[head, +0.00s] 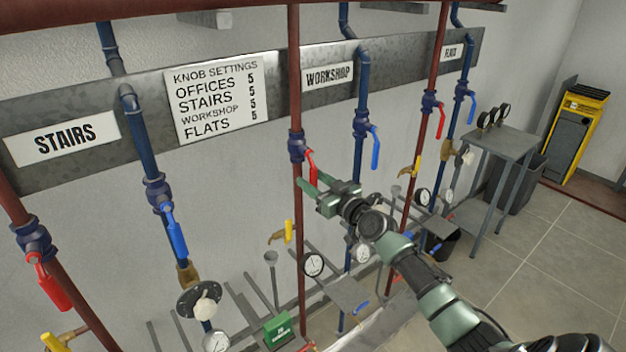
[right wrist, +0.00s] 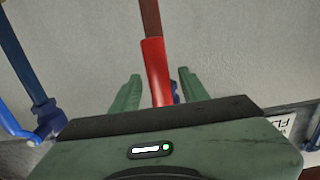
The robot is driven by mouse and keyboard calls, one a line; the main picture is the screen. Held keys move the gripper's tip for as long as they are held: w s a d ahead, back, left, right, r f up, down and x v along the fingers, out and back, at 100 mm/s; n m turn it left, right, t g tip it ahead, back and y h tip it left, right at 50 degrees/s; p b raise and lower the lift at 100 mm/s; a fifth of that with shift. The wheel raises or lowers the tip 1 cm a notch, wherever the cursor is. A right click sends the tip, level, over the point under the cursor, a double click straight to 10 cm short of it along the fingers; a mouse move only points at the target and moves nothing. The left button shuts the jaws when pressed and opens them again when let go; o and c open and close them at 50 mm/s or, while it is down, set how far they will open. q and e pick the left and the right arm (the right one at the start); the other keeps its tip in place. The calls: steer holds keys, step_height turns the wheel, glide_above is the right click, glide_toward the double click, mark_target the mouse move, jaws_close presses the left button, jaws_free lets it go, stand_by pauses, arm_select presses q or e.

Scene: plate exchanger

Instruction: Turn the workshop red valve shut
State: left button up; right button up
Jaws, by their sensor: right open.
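The workshop red valve has a dark blue body (head: 297,146) on a red pipe, left of and below the WORKSHOP sign (head: 328,75). Its red lever (head: 311,166) hangs down roughly along the pipe. My right gripper (head: 309,184) is open at the lower part of this lever. In the right wrist view the red lever (right wrist: 155,68) stands between the two green fingers of the gripper (right wrist: 157,88), with a gap on both sides. My left gripper is not in view.
A blue-levered valve (head: 362,122) sits on the blue pipe to the right. Yellow-handled taps (head: 288,232) and pressure gauges (head: 313,264) lie below. Other red levers hang at the far left (head: 54,288) and right (head: 441,121). Open floor (head: 540,270) lies at the right.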

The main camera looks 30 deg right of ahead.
steer(key=shift+w, duration=0.1)
jaws_close()
stand_by(1.4)
